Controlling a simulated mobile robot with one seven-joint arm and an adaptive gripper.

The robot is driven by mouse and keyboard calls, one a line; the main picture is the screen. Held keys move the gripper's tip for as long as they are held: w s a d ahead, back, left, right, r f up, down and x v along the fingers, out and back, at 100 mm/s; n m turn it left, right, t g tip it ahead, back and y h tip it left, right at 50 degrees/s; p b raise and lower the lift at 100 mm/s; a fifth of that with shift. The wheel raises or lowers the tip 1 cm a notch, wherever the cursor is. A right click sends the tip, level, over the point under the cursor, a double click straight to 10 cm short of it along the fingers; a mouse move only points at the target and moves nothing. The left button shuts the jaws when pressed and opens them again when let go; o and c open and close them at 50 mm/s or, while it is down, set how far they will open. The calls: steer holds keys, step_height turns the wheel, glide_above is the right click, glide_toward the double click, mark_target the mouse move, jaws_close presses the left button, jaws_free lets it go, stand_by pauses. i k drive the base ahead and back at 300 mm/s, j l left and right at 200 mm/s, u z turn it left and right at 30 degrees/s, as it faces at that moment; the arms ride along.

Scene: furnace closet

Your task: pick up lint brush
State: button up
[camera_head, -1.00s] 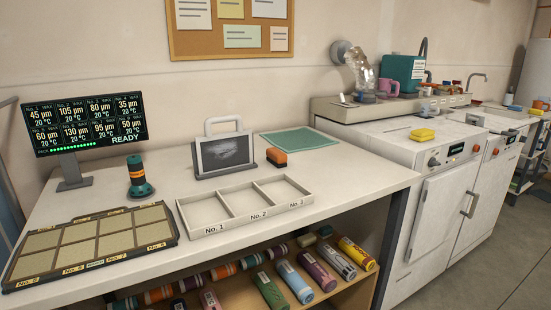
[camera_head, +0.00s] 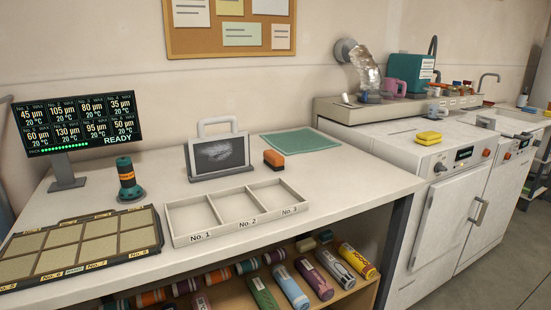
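A small block-shaped brush (camera_head: 273,158) with an orange-brown top and a dark underside lies on the white worktop. It looks like the lint brush, though its bristles are too small to make out. It sits right of the grey framed panel with a handle (camera_head: 218,154), behind the three-compartment tray and in front of the green mat. Nothing touches it. My gripper is not in view.
The white three-compartment tray (camera_head: 170,228) stands near the worktop's front edge. A green mat (camera_head: 300,144) lies behind the brush. A teal spool (camera_head: 129,180) and display (camera_head: 82,122) stand left. The worktop right of the brush (camera_head: 345,180) is clear.

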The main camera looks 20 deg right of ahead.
mark_target(273, 160)
steer(key=i+l+u, duration=0.2)
steer(key=l, duration=0.85)
steer(key=i+l+u, duration=0.25)
steer(key=l, duration=0.85)
steer(key=l+u, duration=0.2)
steer(key=l, duration=0.9)
steer(key=i, duration=0.85)
